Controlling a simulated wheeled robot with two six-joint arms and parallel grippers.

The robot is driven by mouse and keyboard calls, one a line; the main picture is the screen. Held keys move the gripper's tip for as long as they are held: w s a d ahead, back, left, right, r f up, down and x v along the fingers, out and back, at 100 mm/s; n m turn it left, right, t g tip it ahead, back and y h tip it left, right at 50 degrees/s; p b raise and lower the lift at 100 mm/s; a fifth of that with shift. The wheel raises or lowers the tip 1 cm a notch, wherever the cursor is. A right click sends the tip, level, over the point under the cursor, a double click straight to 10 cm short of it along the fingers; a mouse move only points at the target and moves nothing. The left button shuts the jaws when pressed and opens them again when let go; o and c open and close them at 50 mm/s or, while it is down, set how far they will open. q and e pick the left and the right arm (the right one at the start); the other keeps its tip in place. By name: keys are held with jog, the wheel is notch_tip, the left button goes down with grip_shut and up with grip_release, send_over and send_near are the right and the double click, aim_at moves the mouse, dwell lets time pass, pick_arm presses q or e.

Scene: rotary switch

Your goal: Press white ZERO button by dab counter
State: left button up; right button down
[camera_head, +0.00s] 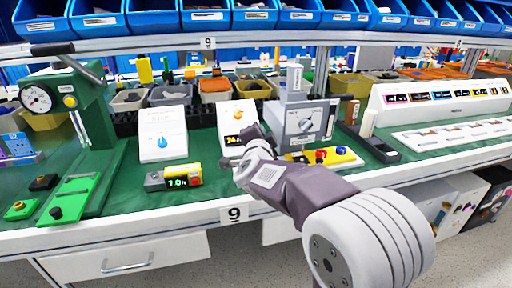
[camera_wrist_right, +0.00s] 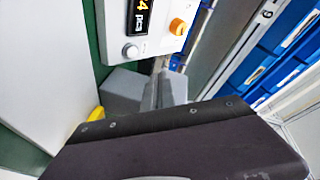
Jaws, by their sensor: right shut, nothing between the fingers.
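The dab counter (camera_head: 238,115) is a white box with an orange emblem and a lit orange display, at mid-bench in the head view, its lower part partly behind my right arm. In the right wrist view the counter's panel (camera_wrist_right: 155,42) shows the display (camera_wrist_right: 137,14), an orange knob-like part (camera_wrist_right: 178,26) and a round white button (camera_wrist_right: 131,52). My right gripper (camera_wrist_right: 160,72) is shut and empty, its tips close to the panel's edge, to the right of the white button. Whether they touch the panel I cannot tell. My left gripper is in neither view.
A similar white box with a blue emblem (camera_head: 162,140) stands to the left. A yellow-grey digital device (camera_head: 174,178) lies before it. A grey box with a dial (camera_head: 304,122) and a yellow button plate (camera_head: 324,157) stand to the right. Blue bins line the shelf above.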

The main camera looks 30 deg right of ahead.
jog(key=shift+w+d+f+b, duration=0.2)
jog(key=shift+w+f+b, duration=0.45)
jog(key=shift+f, duration=0.25)
jog(key=shift+w+d+f+b, duration=0.15)
jog(key=shift+w+f+b, duration=0.25)
jog(key=shift+w+f, duration=0.4)
jog(key=shift+f, duration=0.15)
dwell(0.6)
jog(key=shift+w+f, duration=0.2)
jog(key=shift+w, duration=0.05)
